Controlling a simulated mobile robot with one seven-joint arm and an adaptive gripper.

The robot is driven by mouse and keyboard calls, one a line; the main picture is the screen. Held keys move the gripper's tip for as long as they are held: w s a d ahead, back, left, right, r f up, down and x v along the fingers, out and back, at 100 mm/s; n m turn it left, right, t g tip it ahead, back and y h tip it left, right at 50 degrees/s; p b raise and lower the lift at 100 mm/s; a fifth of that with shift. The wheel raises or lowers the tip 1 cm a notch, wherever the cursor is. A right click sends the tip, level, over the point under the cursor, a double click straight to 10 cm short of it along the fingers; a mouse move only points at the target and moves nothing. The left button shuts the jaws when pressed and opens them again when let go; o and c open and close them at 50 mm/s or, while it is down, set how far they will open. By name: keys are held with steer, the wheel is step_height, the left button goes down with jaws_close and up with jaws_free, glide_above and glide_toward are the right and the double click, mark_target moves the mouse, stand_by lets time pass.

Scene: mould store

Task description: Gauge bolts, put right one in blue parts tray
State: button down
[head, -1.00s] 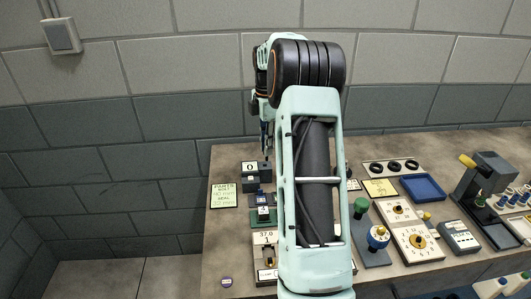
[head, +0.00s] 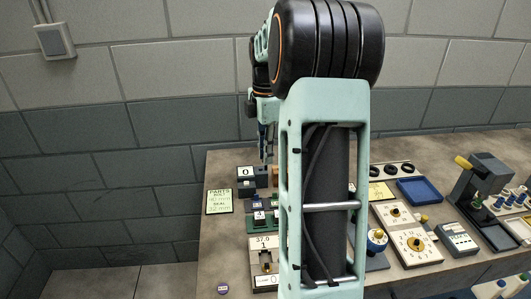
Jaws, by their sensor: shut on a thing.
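My gripper (head: 267,150) hangs fingers down at the back left of the bench, just above a dark block marked 0 (head: 246,172). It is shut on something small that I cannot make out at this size. The blue parts tray (head: 420,191) lies at the back right and looks empty. Several blue-topped bolts (head: 509,199) stand in a holder at the right edge. My arm hides the middle of the bench.
A green parts card (head: 219,201) lies at the left. Black rings (head: 391,169) lie on a pale plate behind the tray. A dial board (head: 416,246), a grey keypad box (head: 458,240) and a dark stand with a yellow handle (head: 485,178) fill the right. The front left corner is mostly bare.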

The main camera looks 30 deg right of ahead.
steer(key=shift+r+p, duration=2.55)
steer(key=shift+r, duration=0.6)
steer(key=shift+f, duration=0.1)
